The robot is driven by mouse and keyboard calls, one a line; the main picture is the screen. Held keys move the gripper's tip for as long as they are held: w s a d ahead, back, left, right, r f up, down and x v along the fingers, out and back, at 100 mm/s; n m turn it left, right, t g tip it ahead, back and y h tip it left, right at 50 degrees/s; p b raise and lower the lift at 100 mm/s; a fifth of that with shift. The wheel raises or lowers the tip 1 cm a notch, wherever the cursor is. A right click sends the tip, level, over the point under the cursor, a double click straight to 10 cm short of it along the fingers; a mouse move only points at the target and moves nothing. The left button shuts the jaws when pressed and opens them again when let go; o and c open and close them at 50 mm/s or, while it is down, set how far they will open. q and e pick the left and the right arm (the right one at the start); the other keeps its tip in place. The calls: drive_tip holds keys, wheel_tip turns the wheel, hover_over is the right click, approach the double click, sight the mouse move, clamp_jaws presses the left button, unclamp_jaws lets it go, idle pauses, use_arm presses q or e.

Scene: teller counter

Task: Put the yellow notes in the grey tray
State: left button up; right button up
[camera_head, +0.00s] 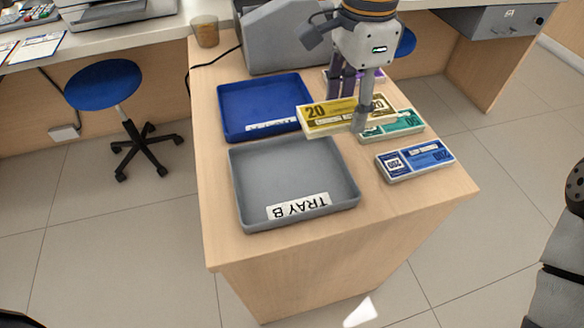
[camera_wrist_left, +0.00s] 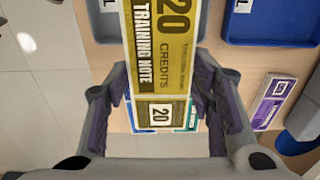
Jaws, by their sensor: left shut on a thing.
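The yellow notes (camera_head: 325,113), a flat bundle marked 20, are in my left gripper (camera_head: 350,102). The gripper is shut on them near the bundle's right end and appears to hold them above the counter. In the left wrist view the yellow notes (camera_wrist_left: 160,55) extend up and away between the fingers (camera_wrist_left: 160,100). The grey tray (camera_head: 290,170), labelled TRAY B, lies empty in front and to the left of the held notes. My right gripper is not seen; only dark arm parts show at the right edge.
The blue tray (camera_head: 262,100) lies empty behind the grey tray. Teal notes (camera_head: 402,123) lie close by my left gripper, blue notes (camera_head: 415,160) lie at right, and purple notes (camera_wrist_left: 272,100) show in the left wrist view. A grey machine (camera_head: 285,40) and a cup (camera_head: 205,31) stand at the back.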

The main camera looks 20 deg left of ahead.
sight(316, 121)
use_arm(q)
drive_tip(key=s+a, duration=0.1)
drive_tip(key=s+a+f, duration=0.1)
drive_tip(key=s+a+p, duration=0.1)
drive_tip(key=s+a, duration=0.1)
drive_tip(key=shift+f, duration=0.3)
drive_tip(key=s+a+f, duration=0.1)
drive_tip(key=f, duration=0.1)
drive_tip(key=s+a+f, duration=0.1)
drive_tip(key=f, duration=0.1)
drive_tip(key=s+a+f, duration=0.1)
drive_tip(key=f, duration=0.1)
drive_tip(key=shift+f, duration=0.1)
drive_tip(key=shift+w+f, duration=0.15)
drive_tip(key=shift+f, duration=1.3)
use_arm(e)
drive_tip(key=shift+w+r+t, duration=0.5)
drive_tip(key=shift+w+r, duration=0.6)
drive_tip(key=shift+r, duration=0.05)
use_arm(q)
drive_tip(key=shift+f, duration=0.1)
drive_tip(key=o, duration=1.3)
drive_tip(key=shift+c, duration=0.2)
wheel_tip(316, 121, up, 12)
drive_tip(key=p, duration=0.1)
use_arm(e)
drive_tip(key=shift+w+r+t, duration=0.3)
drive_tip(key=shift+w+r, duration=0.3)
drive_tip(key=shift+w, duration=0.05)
